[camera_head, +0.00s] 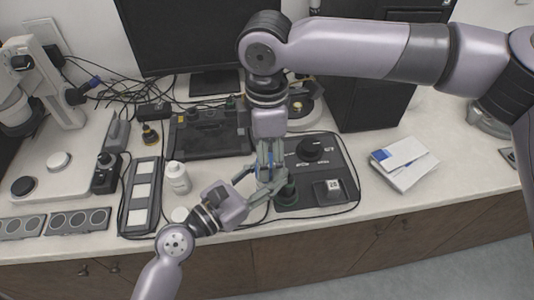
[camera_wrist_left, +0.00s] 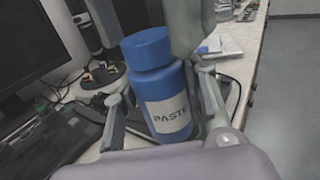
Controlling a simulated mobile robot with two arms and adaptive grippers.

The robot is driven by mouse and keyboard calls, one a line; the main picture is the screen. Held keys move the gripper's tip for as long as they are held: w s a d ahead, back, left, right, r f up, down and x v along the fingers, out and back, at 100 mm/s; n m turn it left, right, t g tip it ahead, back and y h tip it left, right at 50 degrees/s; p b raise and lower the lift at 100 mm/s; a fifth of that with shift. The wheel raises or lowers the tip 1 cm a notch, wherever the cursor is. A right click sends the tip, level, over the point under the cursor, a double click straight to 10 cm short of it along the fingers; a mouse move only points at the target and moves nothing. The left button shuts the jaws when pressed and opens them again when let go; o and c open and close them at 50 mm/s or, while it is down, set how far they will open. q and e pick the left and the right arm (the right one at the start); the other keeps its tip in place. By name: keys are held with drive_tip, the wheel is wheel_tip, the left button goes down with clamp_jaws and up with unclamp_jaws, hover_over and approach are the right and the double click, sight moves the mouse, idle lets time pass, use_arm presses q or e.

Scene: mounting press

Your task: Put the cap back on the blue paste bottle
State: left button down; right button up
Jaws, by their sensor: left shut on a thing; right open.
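The blue paste bottle (camera_wrist_left: 168,98) fills the middle of the left wrist view, slightly tilted there, with its white label reading PASTE. A blue cap (camera_wrist_left: 146,46) sits on top of its neck; I cannot tell whether it is tight. My left gripper (camera_head: 265,192) is shut on the bottle body, a finger on each side. My right gripper (camera_head: 268,163) points down from above and is open, its fingers around or just beside the cap. In the head view the fingers hide most of the bottle.
A white bottle (camera_head: 178,178) stands left of my left gripper. A dark press unit (camera_head: 310,165) with a knob is close on the right. A monitor (camera_head: 185,35) stands behind. Cables run along the back.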

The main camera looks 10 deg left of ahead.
wheel_tip(320, 180, up, 11)
drive_tip(key=shift+r, duration=0.15)
drive_tip(key=shift+w, duration=0.1)
idle(0.6)
